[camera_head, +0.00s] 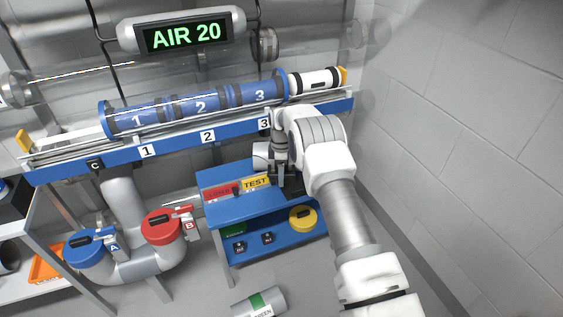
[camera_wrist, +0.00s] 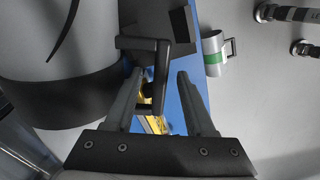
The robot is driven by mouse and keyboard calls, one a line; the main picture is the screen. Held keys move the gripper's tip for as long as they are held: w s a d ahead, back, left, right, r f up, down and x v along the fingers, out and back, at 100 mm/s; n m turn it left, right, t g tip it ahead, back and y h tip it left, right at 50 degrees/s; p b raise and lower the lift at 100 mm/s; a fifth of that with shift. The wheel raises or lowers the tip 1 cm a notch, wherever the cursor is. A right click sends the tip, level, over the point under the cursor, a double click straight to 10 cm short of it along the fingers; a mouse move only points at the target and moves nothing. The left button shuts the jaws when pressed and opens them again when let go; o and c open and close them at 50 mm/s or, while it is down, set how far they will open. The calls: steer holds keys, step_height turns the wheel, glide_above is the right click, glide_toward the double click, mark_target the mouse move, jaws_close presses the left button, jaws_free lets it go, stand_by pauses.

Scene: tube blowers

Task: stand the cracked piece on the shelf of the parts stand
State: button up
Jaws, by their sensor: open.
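A pale cylinder, seemingly the cracked piece (camera_head: 262,158), is at the back of the parts stand, partly hidden by my arm. In the wrist view it is large at the left (camera_wrist: 60,55), with a thin dark curved line like a crack and a black band. Its black handle (camera_wrist: 158,62) reaches between my fingers. My gripper (camera_wrist: 158,85) is open around the handle; it also shows in the head view (camera_head: 280,178). The blue parts stand (camera_head: 228,212) has a lower shelf (camera_head: 275,250). I cannot tell whether the piece touches the stand top.
The top has red and yellow TEST (camera_head: 256,182) panels. The shelf holds a green item (camera_head: 233,229), two small black items and a yellow disc (camera_head: 303,218). A green-banded cylinder (camera_head: 258,303) lies on the floor. A blue rail (camera_head: 180,145) runs above; a wall stands right.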

jaws_close()
stand_by(1.3)
